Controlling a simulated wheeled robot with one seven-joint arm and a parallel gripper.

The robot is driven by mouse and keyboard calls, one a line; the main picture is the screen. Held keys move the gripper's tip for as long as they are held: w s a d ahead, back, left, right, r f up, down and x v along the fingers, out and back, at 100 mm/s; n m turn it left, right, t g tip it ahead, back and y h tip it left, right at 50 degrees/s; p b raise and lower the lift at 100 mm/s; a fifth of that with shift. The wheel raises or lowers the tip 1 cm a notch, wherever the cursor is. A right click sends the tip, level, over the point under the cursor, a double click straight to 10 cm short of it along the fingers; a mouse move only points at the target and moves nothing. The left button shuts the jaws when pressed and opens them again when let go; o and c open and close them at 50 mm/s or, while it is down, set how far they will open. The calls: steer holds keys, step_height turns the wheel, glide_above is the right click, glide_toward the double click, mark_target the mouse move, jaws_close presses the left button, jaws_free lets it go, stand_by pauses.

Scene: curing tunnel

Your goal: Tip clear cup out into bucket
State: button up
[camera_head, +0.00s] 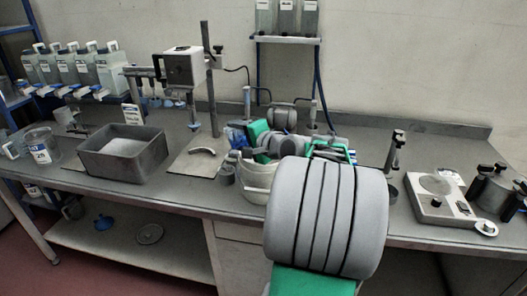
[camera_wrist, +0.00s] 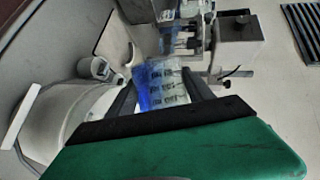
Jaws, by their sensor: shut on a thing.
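My gripper (camera_wrist: 163,92) is shut on the clear cup (camera_wrist: 168,84), which has dark printed markings and blue along its left part. In the head view the cup (camera_head: 236,137) shows only as a small blue and pale patch, mostly hidden by my arm. The white bucket (camera_head: 256,181) stands at the bench's front edge, below and close to the cup, partly hidden by my arm. In the wrist view the bucket (camera_wrist: 58,112) is large at the left, with the cup beside its rim. I cannot tell the cup's exact tilt or whether the blue is liquid.
Small grey cups (camera_head: 227,172) stand left of the bucket. A grey bin (camera_head: 98,165) and a labelled clear tub (camera_head: 41,146) are further left. A stand with a white box (camera_head: 183,67) rises behind. A hotplate-like device (camera_head: 437,206) is at right.

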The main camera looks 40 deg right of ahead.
steer(key=shift+s+d+r, duration=0.1)
steer(key=shift+d+r, duration=0.05)
steer(key=shift+d, duration=0.1)
steer(key=shift+d+f+m+t+y+p, duration=0.2)
steer(key=shift+f+m+t+y+p, duration=0.2)
steer(key=shift+m, duration=0.3)
stand_by(0.6)
steer(key=shift+s+d+r+m+t+p, duration=0.2)
steer(key=shift+r+m+t+p, duration=0.25)
steer(key=shift+m+p, duration=0.35)
stand_by(0.5)
steer(key=shift+s+d+f+m+t+p, duration=0.1)
steer(key=shift+d+f+m+t+p, duration=0.25)
steer(key=shift+m, duration=0.25)
stand_by(0.6)
steer(key=shift+d+r+m+y+p, duration=0.1)
steer(key=shift+d+m+y+p, duration=0.1)
steer(key=shift+m+y+p, duration=0.15)
